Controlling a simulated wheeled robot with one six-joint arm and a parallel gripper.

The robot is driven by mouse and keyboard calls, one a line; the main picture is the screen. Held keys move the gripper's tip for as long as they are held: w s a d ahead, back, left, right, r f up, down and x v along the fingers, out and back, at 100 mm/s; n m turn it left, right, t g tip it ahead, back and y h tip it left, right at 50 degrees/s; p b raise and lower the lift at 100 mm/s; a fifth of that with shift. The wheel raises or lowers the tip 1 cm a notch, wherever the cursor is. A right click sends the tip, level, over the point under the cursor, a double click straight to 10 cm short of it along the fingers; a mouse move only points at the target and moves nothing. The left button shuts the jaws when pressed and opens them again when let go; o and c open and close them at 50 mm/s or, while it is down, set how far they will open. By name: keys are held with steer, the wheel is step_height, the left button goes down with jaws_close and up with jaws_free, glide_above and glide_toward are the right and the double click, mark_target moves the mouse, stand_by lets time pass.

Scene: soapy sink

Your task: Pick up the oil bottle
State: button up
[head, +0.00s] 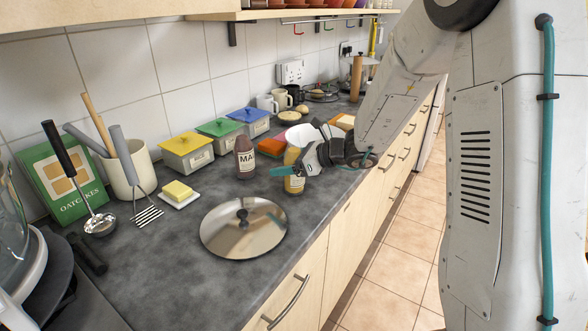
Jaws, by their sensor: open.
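A yellow bottle (293,185), which looks like the oil bottle, stands upright on the dark worktop near its front edge. My gripper (308,166) is at the bottle, with its teal-tipped fingers apart. One finger crosses in front of the bottle and hides part of its middle. I cannot tell whether the fingers touch it or whether the bottle is fully between them. A brown bottle with a label reading "MA" (245,160) stands just to the left.
A round steel lid (243,228) lies in front on the worktop (150,260). Yellow, green and blue lidded boxes (187,152) stand along the tiled wall. A butter dish (180,196), utensil pot (131,170) and oatcakes box (60,180) are at left. An orange item (271,147) sits behind the bottles.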

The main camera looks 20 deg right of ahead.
steer(key=c, duration=1.4)
steer(key=shift+o, duration=0.2)
